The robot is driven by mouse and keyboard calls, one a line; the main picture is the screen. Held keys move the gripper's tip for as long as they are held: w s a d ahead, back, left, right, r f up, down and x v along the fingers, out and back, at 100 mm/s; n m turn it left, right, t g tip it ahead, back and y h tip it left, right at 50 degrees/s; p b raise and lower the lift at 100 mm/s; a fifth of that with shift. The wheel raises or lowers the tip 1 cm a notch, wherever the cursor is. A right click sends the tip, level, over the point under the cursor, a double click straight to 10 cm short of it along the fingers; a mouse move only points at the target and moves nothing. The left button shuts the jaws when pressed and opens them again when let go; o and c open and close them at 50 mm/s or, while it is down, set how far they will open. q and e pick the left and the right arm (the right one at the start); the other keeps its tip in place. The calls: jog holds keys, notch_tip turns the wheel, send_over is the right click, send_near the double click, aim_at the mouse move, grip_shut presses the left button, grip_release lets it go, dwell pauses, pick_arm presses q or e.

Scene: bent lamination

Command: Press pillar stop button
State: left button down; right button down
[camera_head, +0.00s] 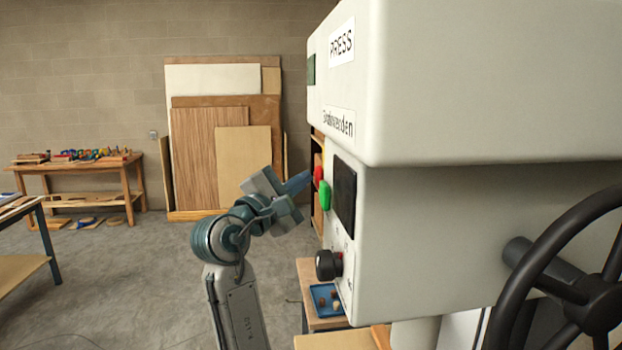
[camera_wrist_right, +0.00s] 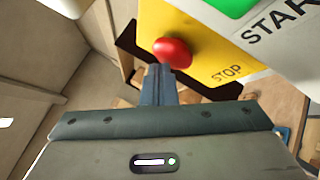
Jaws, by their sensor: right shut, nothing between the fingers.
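The red stop button (camera_head: 318,175) sits on the left face of the pale press housing, next to a green button (camera_head: 325,194). In the wrist view the red stop button (camera_wrist_right: 172,53) is a round knob on a yellow plate (camera_wrist_right: 205,50) lettered STOP. My right gripper (camera_head: 306,178) is shut and empty, with its fingertips pointing at the red button. In the wrist view my shut right fingertips (camera_wrist_right: 158,70) are right at the knob's lower left edge; I cannot tell whether they touch it. My left gripper is not in view.
The large press housing (camera_head: 450,90) fills the right side, with a black handwheel (camera_head: 597,300) and a dark knob (camera_head: 328,265) on it. A blue tray (camera_head: 326,300) stands low beneath. A workbench (camera_head: 85,180) and leaning boards (camera_head: 225,130) stand behind. Floor at left is open.

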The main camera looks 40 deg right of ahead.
jog(key=shift+a, duration=0.1)
jog(key=shift+w+a, duration=0.45)
jog(key=shift+a, duration=0.25)
jog(key=w+a, duration=0.1)
jog(key=a, duration=0.1)
jog(key=w+a, duration=0.1)
jog(key=a, duration=0.1)
jog(key=shift+w+a+b, duration=0.1)
jog(key=shift+w+b, duration=0.2)
jog(key=shift+b, duration=0.05)
dwell(0.6)
